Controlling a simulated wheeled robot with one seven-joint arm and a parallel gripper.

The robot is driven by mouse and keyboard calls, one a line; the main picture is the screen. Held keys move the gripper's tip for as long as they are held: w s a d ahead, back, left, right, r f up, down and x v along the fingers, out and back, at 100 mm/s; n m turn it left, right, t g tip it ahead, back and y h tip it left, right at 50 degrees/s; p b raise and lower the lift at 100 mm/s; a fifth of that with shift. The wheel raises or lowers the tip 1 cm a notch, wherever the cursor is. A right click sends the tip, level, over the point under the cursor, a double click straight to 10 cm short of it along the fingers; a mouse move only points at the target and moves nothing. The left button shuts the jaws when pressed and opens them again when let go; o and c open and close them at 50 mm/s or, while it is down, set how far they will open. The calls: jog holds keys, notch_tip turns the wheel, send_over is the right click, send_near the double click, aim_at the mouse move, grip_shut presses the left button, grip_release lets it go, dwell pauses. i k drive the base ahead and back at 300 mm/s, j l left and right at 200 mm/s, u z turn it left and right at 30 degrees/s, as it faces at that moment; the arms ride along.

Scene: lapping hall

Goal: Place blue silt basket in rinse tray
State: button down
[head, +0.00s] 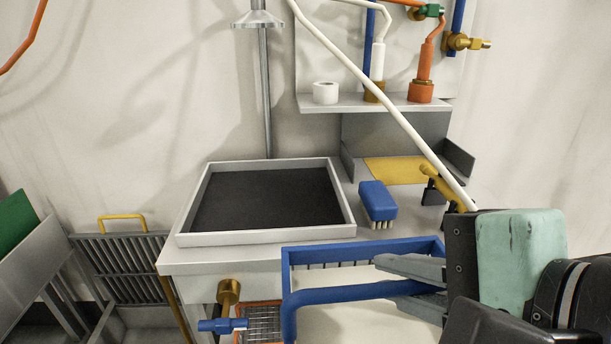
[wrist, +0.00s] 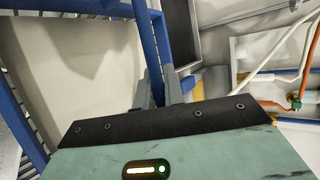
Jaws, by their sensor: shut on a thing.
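The blue silt basket (head: 345,294) has a blue frame and handle, wire sides and a pale inside. It hangs in front of the bench, lower and nearer than the rinse tray. My gripper (head: 398,282) is shut on its blue handle bar. In the wrist view the grey fingers (wrist: 160,88) close around a blue bar, and the basket (wrist: 28,130) fills the left. The rinse tray (head: 270,237), shallow with a pale rim and dark floor, sits on the bench behind and left of the basket. Its floor is empty. The basket's right side is hidden by my gripper.
A blue brush (head: 377,201) lies right of the tray, near a yellow mat (head: 395,169). A white hose (head: 365,95) slants down across the right. A brass and blue valve (head: 227,300) juts from the bench front. A shelf (head: 350,103) holds fittings above.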

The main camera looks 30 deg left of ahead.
aim_at(269, 197)
jog(key=i+j, duration=0.15)
jog(key=j, duration=0.2)
jog(key=i+j, duration=0.15)
jog(key=j, duration=0.25)
jog(key=i+j, duration=0.15)
jog(key=j, duration=0.2)
